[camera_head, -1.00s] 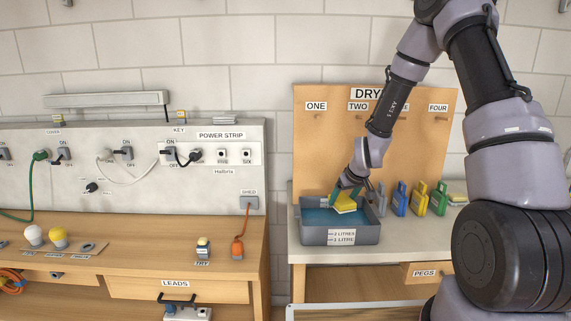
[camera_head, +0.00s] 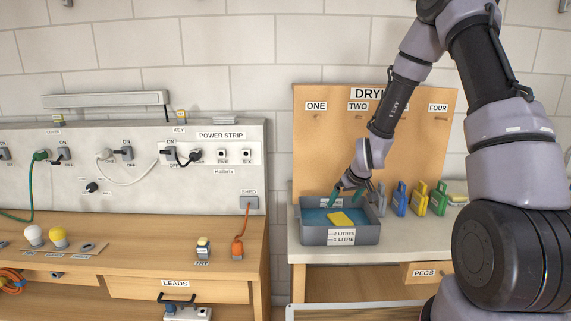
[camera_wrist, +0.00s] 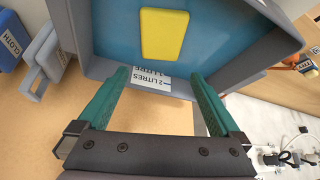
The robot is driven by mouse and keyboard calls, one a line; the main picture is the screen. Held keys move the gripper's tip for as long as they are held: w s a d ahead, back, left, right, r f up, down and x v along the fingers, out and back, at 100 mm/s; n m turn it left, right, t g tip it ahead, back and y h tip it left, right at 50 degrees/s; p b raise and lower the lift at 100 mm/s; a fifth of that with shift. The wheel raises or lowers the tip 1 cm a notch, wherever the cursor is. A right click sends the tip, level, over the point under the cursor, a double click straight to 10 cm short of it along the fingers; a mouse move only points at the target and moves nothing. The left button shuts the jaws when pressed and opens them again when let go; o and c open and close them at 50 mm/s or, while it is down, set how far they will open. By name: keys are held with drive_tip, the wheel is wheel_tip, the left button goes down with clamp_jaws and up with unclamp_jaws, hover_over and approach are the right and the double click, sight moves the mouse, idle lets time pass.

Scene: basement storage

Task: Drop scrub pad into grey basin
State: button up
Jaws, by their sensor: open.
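The yellow scrub pad (camera_head: 341,218) lies inside the grey basin (camera_head: 341,237), over its blue interior. In the wrist view the pad (camera_wrist: 165,35) is a yellow rectangle within the basin (camera_wrist: 240,75), apart from my fingers. My gripper (camera_head: 346,197) is over the basin's back part, above and behind the pad. In the wrist view my gripper (camera_wrist: 162,100) shows two green fingers spread wide with nothing between them. Whether the pad floats or rests on the bottom cannot be told.
Several coloured tags or cloth holders, among them a blue one (camera_head: 400,199) and a yellow one (camera_head: 420,198), stand right of the basin. The pegboard (camera_head: 330,150) rises behind. A bench with a power strip (camera_head: 222,155) is at the left.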

drive_tip(key=v, duration=0.9)
drive_tip(key=shift+d+r, duration=0.1)
drive_tip(key=s+d+r+m, duration=0.15)
drive_tip(key=s+r, duration=0.25)
drive_tip(key=r, duration=0.5)
drive_tip(key=s+d+r+m, duration=0.1)
drive_tip(key=s+r+m, duration=0.1)
drive_tip(key=s+r, duration=0.45)
drive_tip(key=s+d+r+m+t, duration=0.1)
drive_tip(key=s+r+m, duration=0.3)
drive_tip(key=s+r, duration=0.7)
drive_tip(key=s, duration=0.3)
drive_tip(key=shift+d+r, duration=0.25)
drive_tip(key=shift+r, duration=0.05)
